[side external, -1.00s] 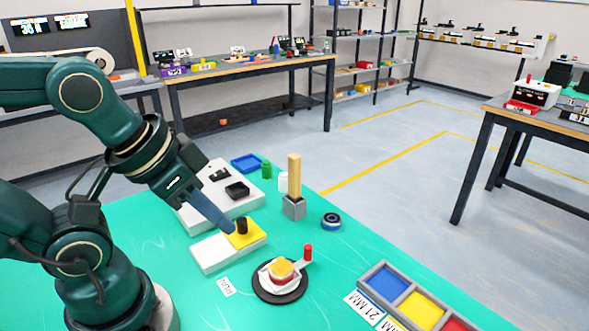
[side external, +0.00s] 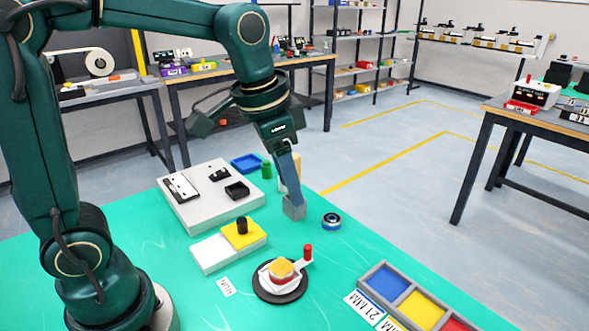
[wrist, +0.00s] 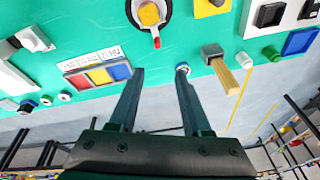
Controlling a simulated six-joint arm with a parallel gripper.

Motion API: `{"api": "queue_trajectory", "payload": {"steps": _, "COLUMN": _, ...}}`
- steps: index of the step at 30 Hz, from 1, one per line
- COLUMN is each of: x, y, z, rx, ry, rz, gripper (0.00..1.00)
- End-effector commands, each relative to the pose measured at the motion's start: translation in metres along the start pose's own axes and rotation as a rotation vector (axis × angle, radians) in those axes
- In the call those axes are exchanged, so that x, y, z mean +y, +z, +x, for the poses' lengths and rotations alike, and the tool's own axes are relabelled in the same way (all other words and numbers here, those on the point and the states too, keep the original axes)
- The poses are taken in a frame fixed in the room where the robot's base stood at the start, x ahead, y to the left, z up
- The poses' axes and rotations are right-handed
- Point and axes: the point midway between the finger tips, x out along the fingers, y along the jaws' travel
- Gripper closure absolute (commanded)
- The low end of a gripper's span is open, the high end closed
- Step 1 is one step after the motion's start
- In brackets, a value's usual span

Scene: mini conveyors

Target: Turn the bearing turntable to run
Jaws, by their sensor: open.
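The bearing turntable is a black disc (side external: 262,291) on the green mat, with a white arm, red and yellow layers on top, and an upright red handle (side external: 307,252) at its right. In the wrist view the turntable (wrist: 149,28) is cut off by the top edge, with its red handle (wrist: 157,42) toward me. A RUN label (side external: 226,287) lies left of the disc. My gripper (side external: 296,205) is open and empty, pointing down behind the turntable and apart from it. In the wrist view its fingertips (wrist: 160,73) are spread, with the handle above the gap between them.
A grey block with a wooden post (side external: 293,209) is partly hidden by my gripper. A blue-rimmed ring (side external: 331,221) lies to its right. A yellow pad with a black knob (side external: 241,234) is left; a tray with coloured compartments (side external: 378,268) is at the front right.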

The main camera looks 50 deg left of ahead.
Motion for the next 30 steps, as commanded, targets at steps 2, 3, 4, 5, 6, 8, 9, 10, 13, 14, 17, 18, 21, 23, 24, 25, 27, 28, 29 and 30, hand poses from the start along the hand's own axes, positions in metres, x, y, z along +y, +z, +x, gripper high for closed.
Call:
{"api": "queue_trajectory", "payload": {"steps": 2, "x": -0.002, "y": -0.011, "z": 0.02, "rx": -0.056, "ry": 0.02, "rz": 0.026, "gripper": 0.52}}
{"api": "queue_trajectory", "payload": {"steps": 3, "x": -0.003, "y": -0.015, "z": 0.029, "rx": -0.08, "ry": 0.029, "rz": 0.037, "gripper": 0.52}}
{"api": "queue_trajectory", "payload": {"steps": 4, "x": -0.004, "y": -0.018, "z": 0.037, "rx": -0.097, "ry": 0.035, "rz": 0.044, "gripper": 0.52}}
{"api": "queue_trajectory", "payload": {"steps": 5, "x": -0.004, "y": -0.02, "z": 0.044, "rx": -0.114, "ry": 0.041, "rz": 0.05, "gripper": 0.52}}
{"api": "queue_trajectory", "payload": {"steps": 6, "x": -0.004, "y": -0.022, "z": 0.053, "rx": -0.136, "ry": 0.049, "rz": 0.056, "gripper": 0.52}}
{"api": "queue_trajectory", "payload": {"steps": 8, "x": -0.004, "y": -0.023, "z": 0.066, "rx": -0.167, "ry": 0.061, "rz": 0.06, "gripper": 0.52}}
{"api": "queue_trajectory", "payload": {"steps": 9, "x": -0.004, "y": -0.023, "z": 0.074, "rx": -0.185, "ry": 0.067, "rz": 0.061, "gripper": 0.52}}
{"api": "queue_trajectory", "payload": {"steps": 10, "x": -0.003, "y": -0.023, "z": 0.079, "rx": -0.198, "ry": 0.072, "rz": 0.061, "gripper": 0.52}}
{"api": "queue_trajectory", "payload": {"steps": 13, "x": -0.001, "y": -0.019, "z": 0.092, "rx": -0.233, "ry": 0.084, "rz": 0.062, "gripper": 0.52}}
{"api": "queue_trajectory", "payload": {"steps": 14, "x": -0.001, "y": -0.017, "z": 0.095, "rx": -0.243, "ry": 0.087, "rz": 0.063, "gripper": 0.52}}
{"api": "queue_trajectory", "payload": {"steps": 17, "x": 0.001, "y": -0.013, "z": 0.103, "rx": -0.258, "ry": 0.092, "rz": 0.063, "gripper": 0.52}}
{"api": "queue_trajectory", "payload": {"steps": 18, "x": 0.001, "y": -0.012, "z": 0.107, "rx": -0.26, "ry": 0.093, "rz": 0.063, "gripper": 0.52}}
{"api": "queue_trajectory", "payload": {"steps": 21, "x": 0.002, "y": -0.008, "z": 0.119, "rx": -0.26, "ry": 0.093, "rz": 0.063, "gripper": 0.52}}
{"api": "queue_trajectory", "payload": {"steps": 23, "x": 0.003, "y": -0.006, "z": 0.126, "rx": -0.26, "ry": 0.093, "rz": 0.063, "gripper": 0.52}}
{"api": "queue_trajectory", "payload": {"steps": 24, "x": 0.003, "y": -0.005, "z": 0.131, "rx": -0.259, "ry": 0.093, "rz": 0.063, "gripper": 0.52}}
{"api": "queue_trajectory", "payload": {"steps": 25, "x": 0.004, "y": -0.004, "z": 0.135, "rx": -0.26, "ry": 0.093, "rz": 0.062, "gripper": 0.52}}
{"api": "queue_trajectory", "payload": {"steps": 27, "x": 0.004, "y": -0.003, "z": 0.141, "rx": -0.258, "ry": 0.092, "rz": 0.062, "gripper": 0.52}}
{"api": "queue_trajectory", "payload": {"steps": 28, "x": 0.004, "y": -0.002, "z": 0.143, "rx": -0.257, "ry": 0.092, "rz": 0.062, "gripper": 0.52}}
{"api": "queue_trajectory", "payload": {"steps": 29, "x": 0.004, "y": -0.002, "z": 0.144, "rx": -0.256, "ry": 0.092, "rz": 0.062, "gripper": 0.52}}
{"api": "queue_trajectory", "payload": {"steps": 30, "x": 0.004, "y": -0.002, "z": 0.146, "rx": -0.257, "ry": 0.092, "rz": 0.062, "gripper": 0.52}}
